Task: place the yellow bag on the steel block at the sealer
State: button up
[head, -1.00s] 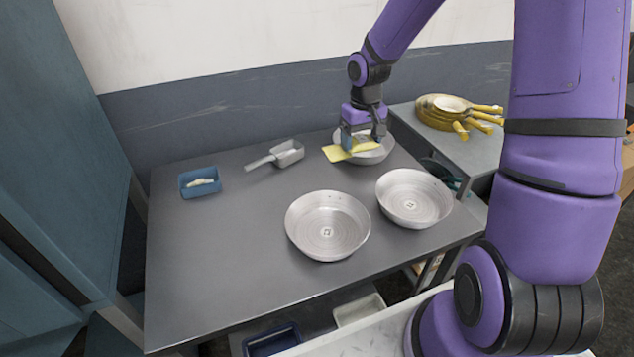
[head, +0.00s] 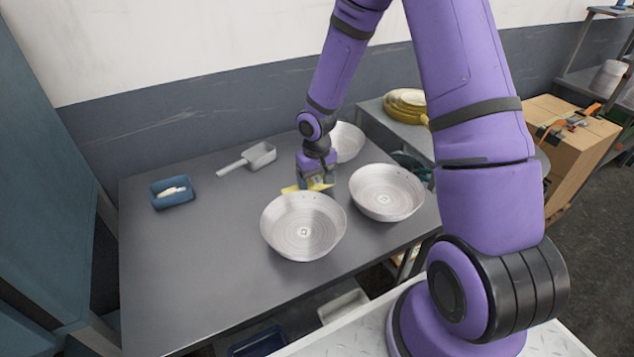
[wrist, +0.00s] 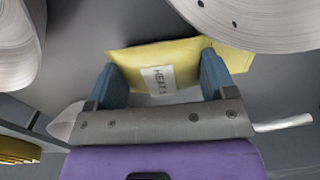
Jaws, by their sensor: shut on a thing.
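The yellow bag (wrist: 155,58) is held between the two blue fingers of my gripper (wrist: 160,82) in the wrist view; a white label with dark print shows on it. In the head view my gripper (head: 316,183) is over the table behind the front pan, and only part of the yellow bag (head: 291,189) shows beside and below it. The gripper is shut on the bag. I cannot make out the steel block or the sealer in these views.
Three metal pans stand on the grey table (head: 190,270): front (head: 303,228), right (head: 387,193) and back (head: 347,141). The table's left front is clear.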

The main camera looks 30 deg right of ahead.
jog(key=shift+d+f, duration=0.1)
jog(key=shift+f, duration=0.5)
jog(key=shift+f, duration=0.15)
jog(key=o, duration=1)
